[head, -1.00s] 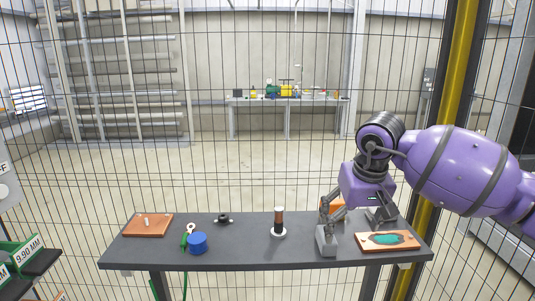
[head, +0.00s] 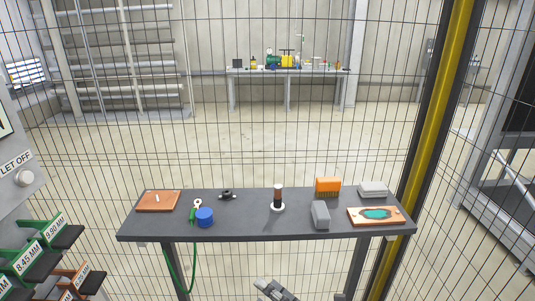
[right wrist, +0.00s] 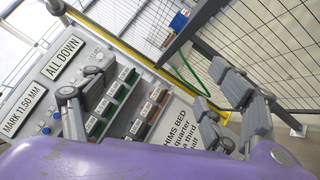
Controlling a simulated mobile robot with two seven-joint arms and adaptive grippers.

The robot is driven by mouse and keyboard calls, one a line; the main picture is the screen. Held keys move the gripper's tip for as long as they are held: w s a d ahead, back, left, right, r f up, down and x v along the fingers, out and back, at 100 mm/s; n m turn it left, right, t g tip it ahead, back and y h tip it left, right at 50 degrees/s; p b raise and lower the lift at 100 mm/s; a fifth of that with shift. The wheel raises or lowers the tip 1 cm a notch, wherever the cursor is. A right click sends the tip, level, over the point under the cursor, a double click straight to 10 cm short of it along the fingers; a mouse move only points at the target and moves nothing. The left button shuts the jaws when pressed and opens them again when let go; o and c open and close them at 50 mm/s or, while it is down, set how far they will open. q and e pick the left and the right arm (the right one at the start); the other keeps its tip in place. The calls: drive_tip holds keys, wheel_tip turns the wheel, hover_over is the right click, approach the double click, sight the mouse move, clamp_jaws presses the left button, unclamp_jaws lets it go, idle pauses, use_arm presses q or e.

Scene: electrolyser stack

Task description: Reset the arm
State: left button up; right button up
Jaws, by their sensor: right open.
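My right gripper (right wrist: 148,95) is open and empty in the right wrist view, its grey fingers spread wide on either side of the picture. In the head view a grey piece of a gripper (head: 275,290) shows at the bottom edge, in front of the table and below its top; it looks like my right one, and the rest is cut off. No arm is over the dark table (head: 240,218). My left gripper is not in view.
The table carries an orange block (head: 328,186), two grey blocks, a board with a teal patch (head: 377,215), a dark post (head: 278,195), a blue cylinder (head: 204,218) and a brown board (head: 158,201). A labelled rack (head: 40,255) stands at left. Wire fence lies behind.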

drive_tip(key=s+d+f+m+t+h+p, duration=0.1)
drive_tip(key=s+d+f+m+t+h, duration=0.2)
drive_tip(key=d+f+m+h, duration=0.75)
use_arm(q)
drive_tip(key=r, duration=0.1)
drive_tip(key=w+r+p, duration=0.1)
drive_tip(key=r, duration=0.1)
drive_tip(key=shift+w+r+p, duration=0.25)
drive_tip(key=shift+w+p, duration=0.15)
use_arm(e)
drive_tip(key=s+d+f+m+g+h, duration=0.2)
drive_tip(key=s+d+f+m+g, duration=0.1)
drive_tip(key=s+f+m, duration=0.4)
drive_tip(key=s+d+f+m+g+h, duration=0.2)
drive_tip(key=s+d+f+m, duration=0.4)
drive_tip(key=s+m, duration=0.8)
drive_tip(key=shift+s+f+g, duration=0.35)
drive_tip(key=shift+s+g, duration=0.55)
drive_tip(key=shift+s, duration=0.25)
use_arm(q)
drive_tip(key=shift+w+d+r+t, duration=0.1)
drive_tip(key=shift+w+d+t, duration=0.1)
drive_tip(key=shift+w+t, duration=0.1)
use_arm(e)
drive_tip(key=shift+m+h, duration=0.25)
